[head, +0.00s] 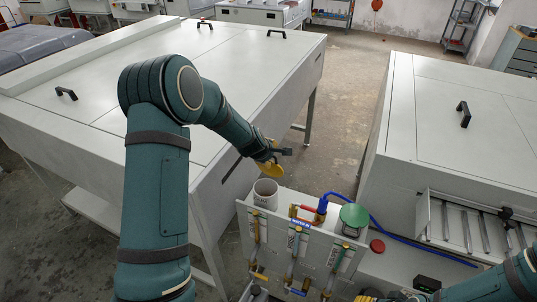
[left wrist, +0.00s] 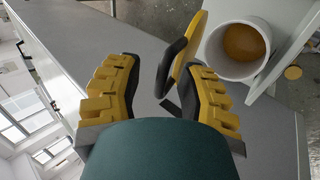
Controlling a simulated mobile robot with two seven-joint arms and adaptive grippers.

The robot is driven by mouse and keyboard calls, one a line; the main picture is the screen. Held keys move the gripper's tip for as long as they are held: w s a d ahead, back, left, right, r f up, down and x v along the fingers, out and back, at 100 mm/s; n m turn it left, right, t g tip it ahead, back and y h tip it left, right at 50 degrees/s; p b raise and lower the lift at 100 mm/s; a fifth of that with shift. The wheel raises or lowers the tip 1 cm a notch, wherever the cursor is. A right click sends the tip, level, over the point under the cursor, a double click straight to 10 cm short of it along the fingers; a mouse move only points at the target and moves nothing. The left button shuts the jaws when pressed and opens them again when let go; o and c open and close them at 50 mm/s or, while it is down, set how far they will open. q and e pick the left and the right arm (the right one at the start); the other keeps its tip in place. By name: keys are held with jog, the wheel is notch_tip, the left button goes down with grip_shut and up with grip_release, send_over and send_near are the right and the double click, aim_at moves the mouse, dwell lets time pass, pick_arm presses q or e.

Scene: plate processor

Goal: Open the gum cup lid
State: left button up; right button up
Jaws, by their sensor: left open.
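The white cup (head: 265,192), which I take as the gum cup, stands uncovered at the left end of the processor's side unit. In the left wrist view the cup (left wrist: 212,62) shows orange-brown contents. A yellow disc-like lid (left wrist: 193,45) with a black handle (left wrist: 172,66) stands steeply tilted beside the cup's rim. My left gripper (head: 270,160) is above the cup. In the wrist view its spread yellow fingers (left wrist: 160,98) lie on either side of the handle, and contact is not clear. My right gripper (head: 368,298) is mostly cut off at the bottom edge.
A green-lidded container (head: 353,217), a red and blue valve (head: 308,211) and a red cap (head: 377,246) sit right of the cup. Valved pipes (head: 294,247) run down the front. Large grey cabinets stand left (head: 130,75) and right (head: 455,150).

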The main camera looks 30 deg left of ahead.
pick_arm(q)
jog(key=v, duration=1.2)
jog(key=shift+f, duration=0.1)
jog(key=s+d+f+m+g+b, duration=0.1)
jog(key=s+d+f+m+b, duration=0.15)
jog(key=f, duration=0.45)
jog(key=s+d+f+m+g+h+b, duration=0.1)
jog(key=s+d+f+m, duration=0.25)
jog(key=f, duration=0.25)
jog(key=s+d+f+m+g+b, duration=0.1)
jog(key=s+d+f+m, duration=0.1)
jog(key=d+f, duration=0.35)
jog(key=s+d+f+m+g+h+b, duration=0.3)
jog(key=s+d+f+m, duration=0.5)
jog(key=s+f, duration=0.5)
jog(key=shift+s+d+f+m+b, duration=0.25)
jog(key=shift+d+m+b, duration=0.2)
jog(key=shift+d, duration=0.75)
jog(key=shift+s, duration=0.1)
